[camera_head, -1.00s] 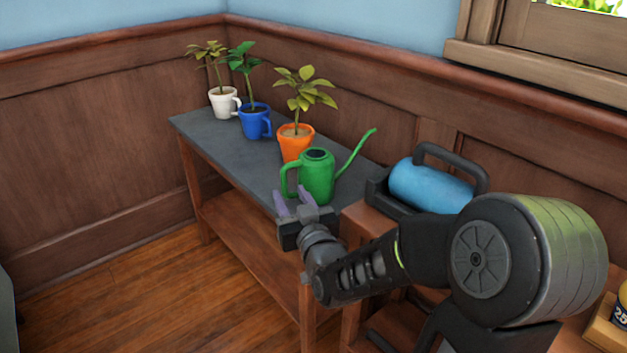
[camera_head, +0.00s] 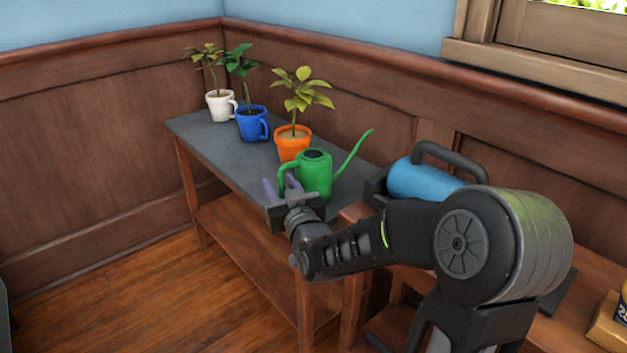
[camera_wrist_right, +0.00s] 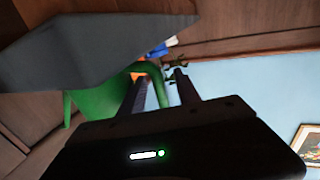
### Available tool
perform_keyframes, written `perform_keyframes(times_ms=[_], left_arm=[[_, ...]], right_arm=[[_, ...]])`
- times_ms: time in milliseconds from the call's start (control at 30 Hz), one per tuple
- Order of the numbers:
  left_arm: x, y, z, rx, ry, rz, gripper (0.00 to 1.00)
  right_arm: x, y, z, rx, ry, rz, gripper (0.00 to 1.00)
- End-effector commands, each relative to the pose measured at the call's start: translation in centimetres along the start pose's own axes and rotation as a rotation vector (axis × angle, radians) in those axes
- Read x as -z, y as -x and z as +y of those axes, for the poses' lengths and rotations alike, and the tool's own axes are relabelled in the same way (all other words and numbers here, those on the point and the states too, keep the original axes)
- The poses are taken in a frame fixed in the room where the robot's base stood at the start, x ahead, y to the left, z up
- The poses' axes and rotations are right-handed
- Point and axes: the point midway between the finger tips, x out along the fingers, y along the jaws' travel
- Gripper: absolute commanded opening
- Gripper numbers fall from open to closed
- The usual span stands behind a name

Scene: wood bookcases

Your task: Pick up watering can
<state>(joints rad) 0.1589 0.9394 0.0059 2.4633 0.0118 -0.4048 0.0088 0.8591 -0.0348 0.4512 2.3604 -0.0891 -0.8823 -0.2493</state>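The green watering can (camera_head: 316,174) stands upright on the grey-topped table (camera_head: 213,143), with its spout to the right and its handle to the left. It also shows in the right wrist view (camera_wrist_right: 98,105). My right gripper (camera_head: 281,186) is at the handle side of the can. In the right wrist view, my right gripper (camera_wrist_right: 160,82) has its fingers apart, with part of the green handle appearing between them. Whether a finger touches the handle I cannot tell. My left gripper is not in view.
An orange pot (camera_head: 293,144), a blue pot (camera_head: 252,123) and a white pot (camera_head: 220,106), each with a plant, stand behind the can. A blue object with a black handle (camera_head: 428,178) sits to the right. The table's front left is clear.

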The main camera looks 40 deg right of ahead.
Motion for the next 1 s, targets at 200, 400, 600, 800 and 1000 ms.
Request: perform_keyframes(times_ms=[200,400,600,800,1000], left_arm=[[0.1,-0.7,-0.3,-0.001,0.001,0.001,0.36],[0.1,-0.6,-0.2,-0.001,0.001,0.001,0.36],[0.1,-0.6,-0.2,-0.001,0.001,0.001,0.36],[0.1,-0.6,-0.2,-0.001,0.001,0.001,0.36],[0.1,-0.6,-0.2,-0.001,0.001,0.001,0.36]], right_arm=[[-0.1,-2.4,0.0,-0.001,-0.002,0.000,0.39],[0.0,-2.5,0.0,-0.001,-0.001,0.000,0.39],[0.0,-2.4,0.0,-0.001,-0.001,0.000,0.39],[0.0,-2.4,0.0,-0.001,-0.001,0.000,0.39],[0.0,-2.4,0.0,-0.001,-0.001,0.000,0.22]])
